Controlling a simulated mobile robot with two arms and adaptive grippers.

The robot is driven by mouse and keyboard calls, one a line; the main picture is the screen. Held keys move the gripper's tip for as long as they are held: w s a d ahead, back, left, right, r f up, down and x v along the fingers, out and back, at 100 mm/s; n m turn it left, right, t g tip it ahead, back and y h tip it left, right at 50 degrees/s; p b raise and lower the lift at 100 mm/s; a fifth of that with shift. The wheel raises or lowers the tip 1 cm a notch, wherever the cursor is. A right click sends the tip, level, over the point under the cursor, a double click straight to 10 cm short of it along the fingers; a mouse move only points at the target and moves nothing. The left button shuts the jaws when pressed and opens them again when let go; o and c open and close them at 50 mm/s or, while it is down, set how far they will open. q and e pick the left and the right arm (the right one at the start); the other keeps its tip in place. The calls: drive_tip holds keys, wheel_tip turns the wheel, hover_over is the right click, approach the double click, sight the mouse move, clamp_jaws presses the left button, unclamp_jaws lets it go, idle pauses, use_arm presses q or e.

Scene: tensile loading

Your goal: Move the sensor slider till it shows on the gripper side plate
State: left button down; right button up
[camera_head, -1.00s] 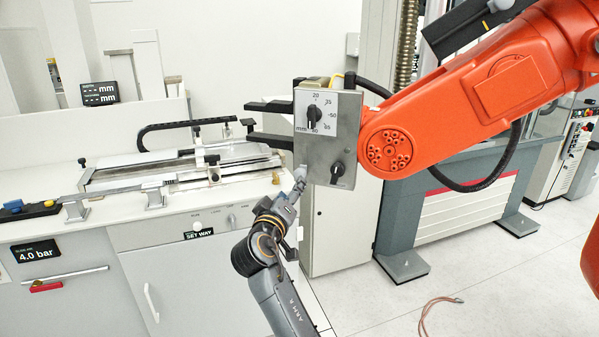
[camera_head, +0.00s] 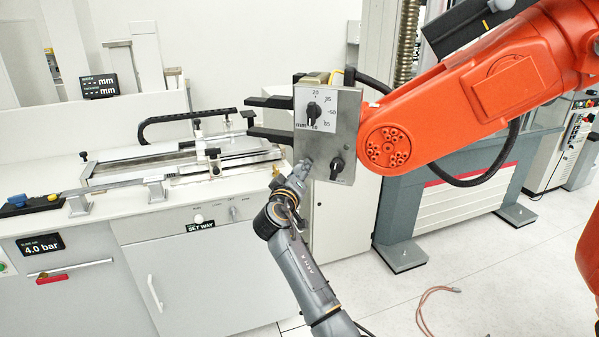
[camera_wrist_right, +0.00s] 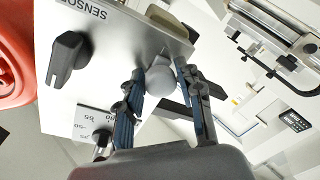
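The gripper side plate (camera_head: 336,140) is a grey metal plate on the end of the orange robot arm. It bears a round numbered scale with a black knob (camera_head: 314,110) and a lower black knob (camera_head: 336,168). In the right wrist view the plate (camera_wrist_right: 112,70) carries the lettering "SENSOR" near a black knob (camera_wrist_right: 67,60). A grey rounded slider knob (camera_wrist_right: 161,76) sits at the plate's edge. My right gripper (camera_head: 303,166) is at the plate's lower left; in its wrist view its fingers (camera_wrist_right: 162,84) close on both sides of the slider knob. My left gripper is out of view.
The orange robot arm (camera_head: 470,100) fills the right side. Two black prongs (camera_head: 268,118) stick out left of the plate. A white bench (camera_head: 110,222) with a rail device stands at left. A testing machine (camera_head: 460,205) stands behind.

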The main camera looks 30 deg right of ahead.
clamp_jaws()
drive_tip(key=shift+r+b, duration=0.4)
drive_tip(key=shift+r, duration=0.05)
drive_tip(key=o, duration=0.6)
unclamp_jaws()
drive_tip(key=shift+f, duration=0.1)
drive_tip(key=v, duration=1.2)
